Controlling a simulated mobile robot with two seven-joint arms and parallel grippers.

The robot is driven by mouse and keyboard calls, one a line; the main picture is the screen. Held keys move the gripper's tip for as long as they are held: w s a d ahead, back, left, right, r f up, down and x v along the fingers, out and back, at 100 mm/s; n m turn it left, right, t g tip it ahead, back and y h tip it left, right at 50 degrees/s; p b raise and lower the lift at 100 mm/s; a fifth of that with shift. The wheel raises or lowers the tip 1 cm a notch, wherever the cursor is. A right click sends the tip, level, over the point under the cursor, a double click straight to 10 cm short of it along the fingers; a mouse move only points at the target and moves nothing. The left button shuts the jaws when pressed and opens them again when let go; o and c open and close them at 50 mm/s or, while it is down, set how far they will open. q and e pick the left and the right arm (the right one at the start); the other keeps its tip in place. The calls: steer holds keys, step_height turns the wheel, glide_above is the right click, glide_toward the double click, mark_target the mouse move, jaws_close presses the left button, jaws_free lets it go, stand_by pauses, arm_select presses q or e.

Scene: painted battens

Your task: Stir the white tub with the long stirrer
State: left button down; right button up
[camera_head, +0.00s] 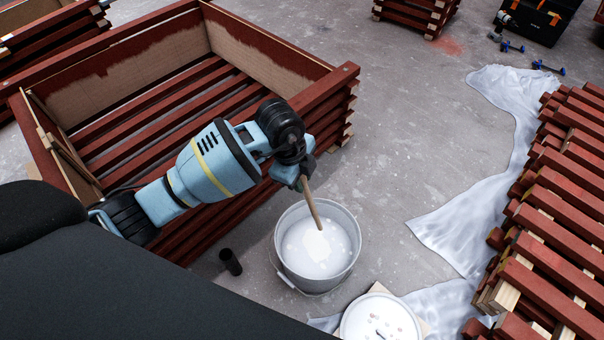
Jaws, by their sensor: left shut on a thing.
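The white tub (288,262) stands on the grey floor in the middle of the view, open at the top, with pale white liquid (312,252) inside. My left gripper (302,182) is above the tub's far left rim, shut on the long wooden stirrer (312,205). The stirrer slants down to the right, and its lower end is over or in the liquid; exactly how deep it goes I cannot tell. The gripper's fingertips are partly hidden by the wrist. My right gripper is not in view.
A red batten crate (335,85) stands behind and left of the tub. A round white lid (380,322) lies in front right. Stacked red battens (560,215) and plastic sheeting (462,220) lie at right.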

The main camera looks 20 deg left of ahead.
arm_select(q)
steer(key=shift+s+a+f+b, duration=0.2)
steer(key=shift+f+b, duration=0.1)
steer(key=shift+f, duration=0.1)
steer(key=shift+s+a+f+b, duration=0.1)
steer(key=shift+a+f+b, duration=0.15)
steer(key=shift+f, duration=0.15)
step_height(320, 180, down, 20)
steer(key=d+b, duration=0.1)
steer(key=b, duration=1)
steer(key=shift+w, duration=0.35)
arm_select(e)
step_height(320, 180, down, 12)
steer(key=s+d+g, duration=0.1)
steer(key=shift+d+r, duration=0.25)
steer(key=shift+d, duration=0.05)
arm_select(q)
steer(key=shift+r, duration=0.1)
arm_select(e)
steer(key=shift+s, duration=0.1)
arm_select(q)
steer(key=shift+d, duration=0.1)
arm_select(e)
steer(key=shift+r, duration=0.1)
